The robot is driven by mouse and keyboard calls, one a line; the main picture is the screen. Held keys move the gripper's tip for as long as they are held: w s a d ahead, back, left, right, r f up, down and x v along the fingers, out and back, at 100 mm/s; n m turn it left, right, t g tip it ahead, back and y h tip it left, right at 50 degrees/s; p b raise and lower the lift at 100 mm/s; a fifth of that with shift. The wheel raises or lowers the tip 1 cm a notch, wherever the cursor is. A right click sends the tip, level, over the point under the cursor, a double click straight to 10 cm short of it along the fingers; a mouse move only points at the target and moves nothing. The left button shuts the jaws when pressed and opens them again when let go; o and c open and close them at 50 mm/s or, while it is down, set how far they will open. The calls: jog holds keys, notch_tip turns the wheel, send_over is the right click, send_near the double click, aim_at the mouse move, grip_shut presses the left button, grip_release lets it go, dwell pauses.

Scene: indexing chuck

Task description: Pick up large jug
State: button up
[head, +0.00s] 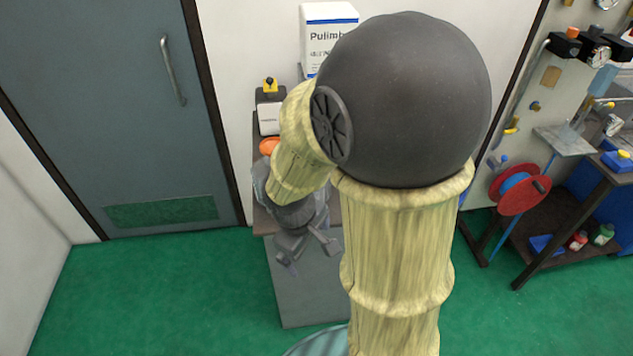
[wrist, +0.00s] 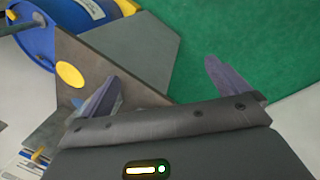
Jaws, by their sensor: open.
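I cannot pick out a large jug with certainty. In the wrist view a rounded blue vessel (wrist: 38,42) with yellow parts is cut off at the top left, and it may be the jug. In the head view my own arm hides much of the stand top, and no blue vessel shows there. My gripper (head: 308,250) is open, hanging at the front of the stand.
A brown-topped grey stand (head: 300,290) is under my arm. It bears a white box (head: 325,32), a small black-and-white container (head: 269,112) and an orange item (head: 268,146). A yellow disc (wrist: 69,75) shows near the left finger. Green floor (head: 170,290) is clear at left.

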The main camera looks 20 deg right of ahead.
jog(key=w+r+n+t+h+b, duration=0.1)
jog(key=w+r+n+t+h, duration=0.1)
jog(key=w+n, duration=0.6)
jog(key=w+r+n+t+h+b, duration=0.1)
jog(key=w+r+n+t+h, duration=0.1)
jog(key=w+n+t+h, duration=0.3)
jog(key=w+n+h, duration=0.1)
jog(key=w+n, duration=0.2)
jog(key=n, duration=0.3)
jog(key=shift+w+r+t, duration=0.2)
jog(key=shift+r+t, duration=0.1)
jog(key=shift+d, duration=0.15)
jog(key=p+x, duration=0.1)
jog(key=x, duration=1.1)
jog(key=shift+d+p, duration=0.2)
jog(key=shift+p, duration=0.1)
